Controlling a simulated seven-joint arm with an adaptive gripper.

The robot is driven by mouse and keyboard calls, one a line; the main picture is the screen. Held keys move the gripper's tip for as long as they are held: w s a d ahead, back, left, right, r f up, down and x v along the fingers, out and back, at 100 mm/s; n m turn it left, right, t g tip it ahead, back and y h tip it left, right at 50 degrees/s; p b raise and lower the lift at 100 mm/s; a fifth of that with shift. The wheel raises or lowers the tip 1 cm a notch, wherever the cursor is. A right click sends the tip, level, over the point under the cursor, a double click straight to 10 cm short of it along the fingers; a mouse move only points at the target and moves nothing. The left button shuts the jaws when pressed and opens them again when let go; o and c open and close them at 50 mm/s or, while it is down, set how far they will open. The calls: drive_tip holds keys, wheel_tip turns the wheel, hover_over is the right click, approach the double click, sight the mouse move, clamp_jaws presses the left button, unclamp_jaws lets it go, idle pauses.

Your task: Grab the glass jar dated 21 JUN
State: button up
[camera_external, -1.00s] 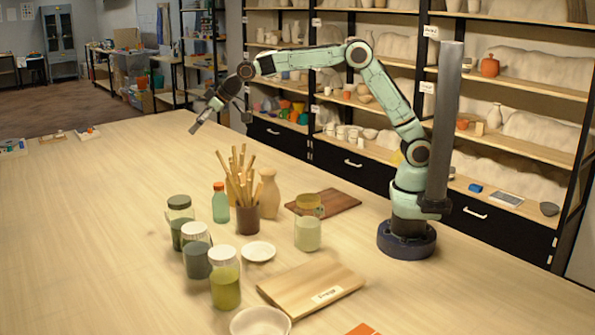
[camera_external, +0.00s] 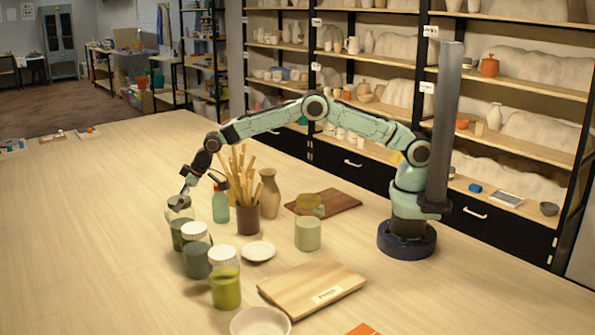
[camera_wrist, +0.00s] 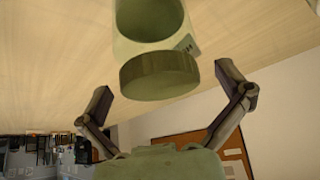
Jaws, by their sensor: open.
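Three glass jars stand in a row at the left of the table. The rear jar (camera_external: 180,240) has dark green contents, the middle jar (camera_external: 197,264) greyish-green contents and a white lid, and the front jar (camera_external: 226,291) yellow-green contents and a white lid. No date is readable on any of them. My gripper (camera_external: 182,198) is open at the top of the rear jar. In the wrist view, a jar with an olive lid (camera_wrist: 160,75) appears between the spread fingers of my gripper (camera_wrist: 172,92), with gaps either side. A small part of its label (camera_wrist: 188,45) shows, unreadable.
A green bottle (camera_external: 220,205), a cup of wooden tools (camera_external: 247,220) and a tan vase (camera_external: 269,193) stand close right of the rear jar. A white dish (camera_external: 258,251) and wooden board (camera_external: 310,288) lie farther right.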

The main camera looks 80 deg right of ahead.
drive_tip(key=shift+r, duration=0.1)
drive_tip(key=c, duration=1.3)
